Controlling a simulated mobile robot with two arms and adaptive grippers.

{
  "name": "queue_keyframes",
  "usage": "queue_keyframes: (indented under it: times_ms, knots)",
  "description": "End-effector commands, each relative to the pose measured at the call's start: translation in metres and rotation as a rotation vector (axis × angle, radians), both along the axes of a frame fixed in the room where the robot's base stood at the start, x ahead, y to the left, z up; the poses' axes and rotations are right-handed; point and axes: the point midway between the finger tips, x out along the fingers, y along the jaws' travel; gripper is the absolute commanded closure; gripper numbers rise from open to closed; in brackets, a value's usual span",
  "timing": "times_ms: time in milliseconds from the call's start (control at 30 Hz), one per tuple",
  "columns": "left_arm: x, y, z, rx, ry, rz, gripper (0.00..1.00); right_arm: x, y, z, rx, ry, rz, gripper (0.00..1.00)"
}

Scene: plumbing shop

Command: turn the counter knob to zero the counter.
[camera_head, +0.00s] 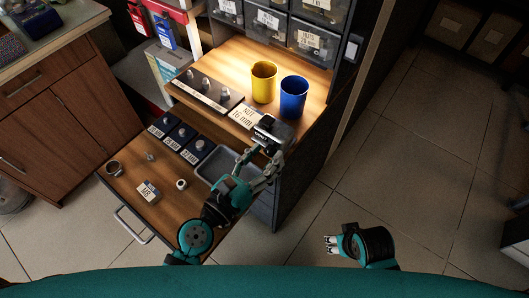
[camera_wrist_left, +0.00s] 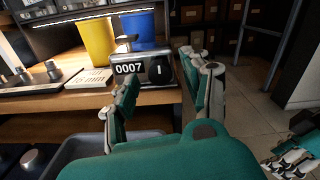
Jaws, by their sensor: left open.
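The counter (camera_head: 274,132) is a small dark box with a metal top, at the front right edge of the wooden shelf. In the left wrist view the counter (camera_wrist_left: 129,84) reads 0007, with a dark knob (camera_wrist_left: 158,71) bearing a pale mark at the right of its face. My left gripper (camera_head: 262,163) is open and empty just in front of the counter. In the left wrist view its fingers (camera_wrist_left: 160,85) spread on either side of the knob, apparently short of it. My right gripper (camera_head: 332,243) hangs over the floor, far from the counter; its finger opening is unclear.
A yellow cup (camera_head: 263,82) and a blue cup (camera_head: 293,97) stand behind the counter. A label card (camera_head: 244,117) lies to its left. A grey tray (camera_head: 218,164) and several small parts occupy the lower drawer surface. Open floor (camera_head: 400,190) lies to the right.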

Motion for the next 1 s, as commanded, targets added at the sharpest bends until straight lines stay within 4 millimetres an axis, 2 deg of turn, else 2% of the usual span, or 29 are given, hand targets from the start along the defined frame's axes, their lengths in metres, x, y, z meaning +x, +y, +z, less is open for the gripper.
queue_keyframes:
  times_ms: [333,700,1000]
  knots:
    - [0.0031,-0.0024,0.0000,0.000,0.000,0.000,0.52,0.0001,0.0002,-0.0023,0.000,0.001,0.000,0.60]
    - [0.0029,-0.0020,0.0001,0.000,0.000,0.000,1.00,0.0002,0.0000,-0.0022,0.000,0.001,0.000,0.60]
    - [0.0029,-0.0019,0.0005,0.023,-0.016,0.000,1.00,0.0007,0.0001,-0.0012,0.000,-0.002,0.000,0.60]
